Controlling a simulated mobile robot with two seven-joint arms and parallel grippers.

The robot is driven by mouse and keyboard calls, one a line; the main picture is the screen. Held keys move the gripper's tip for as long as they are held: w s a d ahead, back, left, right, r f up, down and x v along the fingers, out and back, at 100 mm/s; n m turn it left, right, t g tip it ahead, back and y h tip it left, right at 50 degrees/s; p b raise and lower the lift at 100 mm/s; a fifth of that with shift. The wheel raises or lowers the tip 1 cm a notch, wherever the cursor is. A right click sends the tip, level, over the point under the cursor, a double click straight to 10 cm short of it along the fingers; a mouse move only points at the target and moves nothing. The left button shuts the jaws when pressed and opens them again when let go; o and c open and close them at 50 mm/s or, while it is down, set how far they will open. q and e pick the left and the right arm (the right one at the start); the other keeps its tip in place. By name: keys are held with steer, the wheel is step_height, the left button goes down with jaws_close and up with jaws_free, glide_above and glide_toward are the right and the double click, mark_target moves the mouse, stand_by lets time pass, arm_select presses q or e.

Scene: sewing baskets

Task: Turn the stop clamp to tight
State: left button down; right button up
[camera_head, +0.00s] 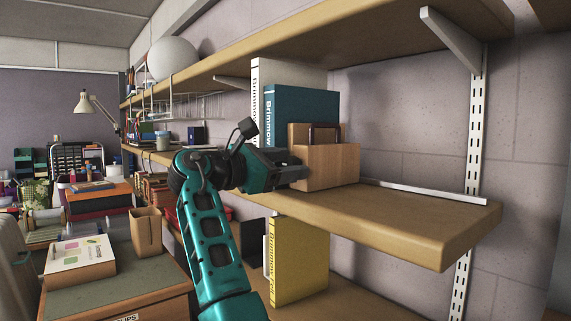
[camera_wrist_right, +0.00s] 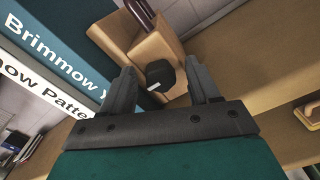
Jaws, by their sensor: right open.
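The stop clamp appears to be the wooden block (camera_head: 331,166) on the middle shelf, in front of the books. In the right wrist view, its wooden body (camera_wrist_right: 155,48) carries a black knob (camera_wrist_right: 160,75) with a short white mark. My right gripper (camera_head: 300,167) is at the block's left side. In the right wrist view, its open fingers (camera_wrist_right: 161,68) stand on either side of the knob, with gaps visible. In the head view the knob is hidden by my gripper. A dark loop-shaped part (camera_wrist_right: 140,12) shows behind the block. My left gripper is out of view.
A blue book (camera_head: 297,105) and a white book (camera_head: 258,95) stand upright behind the block. A metal strip (camera_head: 425,192) lies along the shelf (camera_head: 420,218), whose right part is otherwise bare. A yellow book (camera_head: 300,262) stands below. The upper shelf (camera_head: 350,45) hangs overhead.

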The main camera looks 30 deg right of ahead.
steer(key=shift+c, duration=0.4)
steer(key=c, duration=1)
steer(key=shift+o, duration=0.2)
